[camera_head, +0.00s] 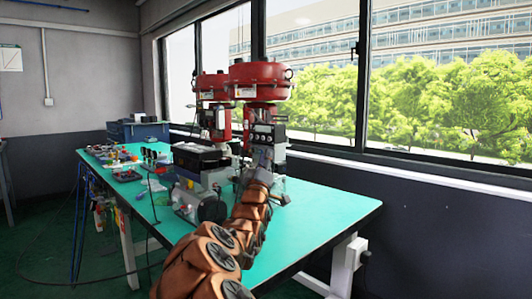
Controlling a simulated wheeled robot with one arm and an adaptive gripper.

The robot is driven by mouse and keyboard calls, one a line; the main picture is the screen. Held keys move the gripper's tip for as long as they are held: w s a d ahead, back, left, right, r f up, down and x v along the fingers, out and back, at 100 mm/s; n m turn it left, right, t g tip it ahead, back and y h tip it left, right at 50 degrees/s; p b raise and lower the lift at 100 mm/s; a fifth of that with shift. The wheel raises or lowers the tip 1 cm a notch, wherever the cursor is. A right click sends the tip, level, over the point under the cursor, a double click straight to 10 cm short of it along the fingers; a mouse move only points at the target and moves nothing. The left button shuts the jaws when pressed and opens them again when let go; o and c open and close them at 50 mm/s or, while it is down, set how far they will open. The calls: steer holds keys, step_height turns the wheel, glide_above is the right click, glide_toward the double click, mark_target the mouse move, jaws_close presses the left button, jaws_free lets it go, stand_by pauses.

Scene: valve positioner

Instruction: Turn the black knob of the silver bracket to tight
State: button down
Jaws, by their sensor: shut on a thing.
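My gripper (262,160) is at the end of my orange-brown arm, at the right-hand valve assembly on the green bench. It is small in the view and its fingers are hard to make out. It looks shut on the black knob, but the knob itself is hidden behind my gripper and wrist. The silver bracket cannot be clearly told apart from the grey metal around my gripper. Just above is a dark and silver positioner box (268,133), below a red round actuator (260,76). Whether the knob is loose or tight cannot be seen.
A second red actuator (213,85) stands to the left, close by. Small tools and parts lie at the bench's left end, near a blue box (138,132). The green bench top (325,212) is clear at the right. Windows run behind the bench.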

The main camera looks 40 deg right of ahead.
steer(key=shift+f+m+g+h+p, duration=0.1)
steer(key=shift+m+g+h+p, duration=0.3)
steer(key=shift+m+h+p, duration=0.3)
steer(key=c, duration=1)
jaws_free()
steer(key=shift+o, duration=0.2)
steer(key=v, duration=0.7)
steer(key=shift+a, duration=0.2)
